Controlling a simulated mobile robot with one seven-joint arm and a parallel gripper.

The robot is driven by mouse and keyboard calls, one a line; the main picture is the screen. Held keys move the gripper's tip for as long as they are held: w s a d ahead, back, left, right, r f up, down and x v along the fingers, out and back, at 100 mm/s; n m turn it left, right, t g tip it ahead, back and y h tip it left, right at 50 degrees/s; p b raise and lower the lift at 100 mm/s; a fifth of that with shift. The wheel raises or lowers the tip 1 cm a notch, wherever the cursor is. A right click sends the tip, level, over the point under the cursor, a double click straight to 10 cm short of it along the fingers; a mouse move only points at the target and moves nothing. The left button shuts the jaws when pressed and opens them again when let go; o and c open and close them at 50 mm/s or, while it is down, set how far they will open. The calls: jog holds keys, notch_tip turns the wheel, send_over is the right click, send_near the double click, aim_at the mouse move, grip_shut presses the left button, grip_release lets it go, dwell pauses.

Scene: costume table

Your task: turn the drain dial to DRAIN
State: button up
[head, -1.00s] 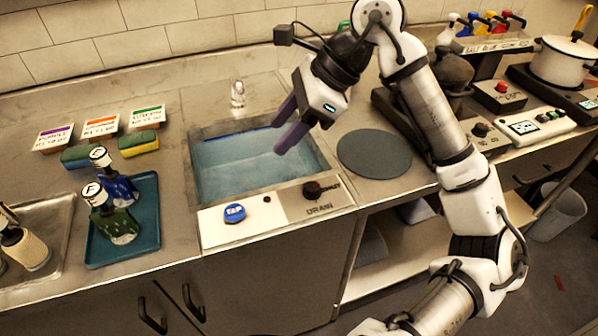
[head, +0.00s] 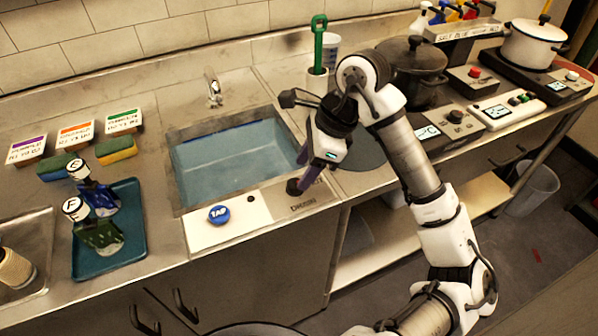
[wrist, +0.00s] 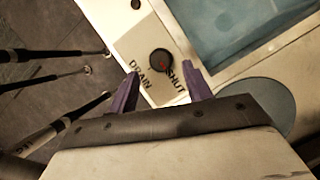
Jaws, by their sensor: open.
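The drain dial (wrist: 160,62) is a round dark knob with a small red mark, on a pale panel at the front of the sink. The words DRAIN and SHUT are printed beside it in the wrist view; the red mark appears to be on the side facing my gripper. In the head view the dial (head: 294,187) is partly covered by my fingers. My gripper (wrist: 160,88) is open, its two purple fingers pointing toward the dial, which lies just beyond and between the fingertips. Whether they touch it I cannot tell.
The sink basin (head: 235,160) holds bluish water behind the panel. A blue TAP button (head: 219,214) is left of the dial. A grey round mat (head: 366,149) lies to the right, and a blue tray (head: 131,255) with pump bottles to the left.

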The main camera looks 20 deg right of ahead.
aim_at(296, 183)
jog(key=shift+p+x, duration=0.3)
jog(key=shift+x, duration=1.55)
jog(key=c, duration=0.9)
jog(key=shift+b, duration=0.3)
jog(key=shift+c, duration=0.2)
